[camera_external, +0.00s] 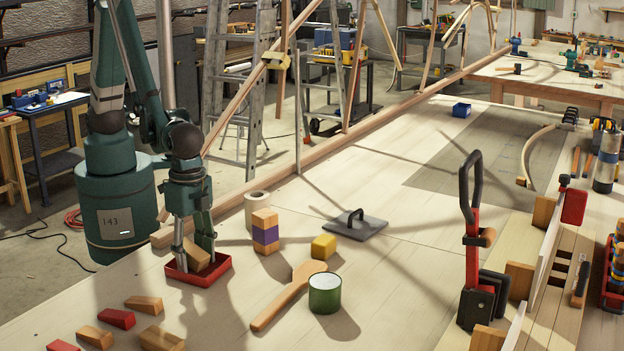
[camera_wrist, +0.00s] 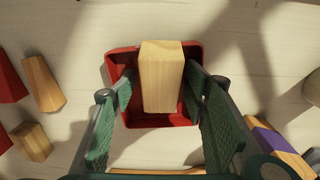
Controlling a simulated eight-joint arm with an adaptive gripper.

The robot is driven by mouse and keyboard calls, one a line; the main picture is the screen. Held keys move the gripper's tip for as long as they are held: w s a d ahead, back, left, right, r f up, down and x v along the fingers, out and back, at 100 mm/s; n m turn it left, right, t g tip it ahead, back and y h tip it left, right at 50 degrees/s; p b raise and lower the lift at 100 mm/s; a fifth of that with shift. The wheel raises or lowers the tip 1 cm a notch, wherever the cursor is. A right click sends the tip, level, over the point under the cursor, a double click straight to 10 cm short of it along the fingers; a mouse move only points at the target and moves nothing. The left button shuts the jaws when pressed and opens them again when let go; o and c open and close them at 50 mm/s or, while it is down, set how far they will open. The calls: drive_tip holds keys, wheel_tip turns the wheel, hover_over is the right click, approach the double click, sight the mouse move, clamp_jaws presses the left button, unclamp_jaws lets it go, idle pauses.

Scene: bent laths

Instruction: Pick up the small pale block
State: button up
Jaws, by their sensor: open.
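A small pale wooden block (camera_external: 197,254) sits in a shallow red tray (camera_external: 213,274) on the workbench and looks tilted in the external view. In the wrist view the pale block (camera_wrist: 161,80) stands over the red tray (camera_wrist: 121,56), whose rim shows around it. My gripper (camera_external: 196,249) is low over the tray with its fingers on either side of the block. In the wrist view my gripper (camera_wrist: 159,92) is open, with a visible gap on the left and a narrower one on the right. The block's underside is hidden.
Right of the tray stand a stack of wooden and purple blocks (camera_external: 265,232), a pale roll (camera_external: 257,208), a yellow block (camera_external: 323,246), a wooden paddle (camera_external: 287,297) and a green tin (camera_external: 325,293). Loose red and wooden blocks (camera_external: 117,318) lie at front left. A trowel (camera_external: 352,225) lies farther back.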

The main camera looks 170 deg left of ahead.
sight(192, 249)
drive_tip(key=shift+f, duration=0.1)
drive_tip(key=shift+c, duration=0.3)
drive_tip(key=c, duration=1)
drive_tip(key=shift+r+p, duration=0.4)
drive_tip(key=shift+r, duration=4.75)
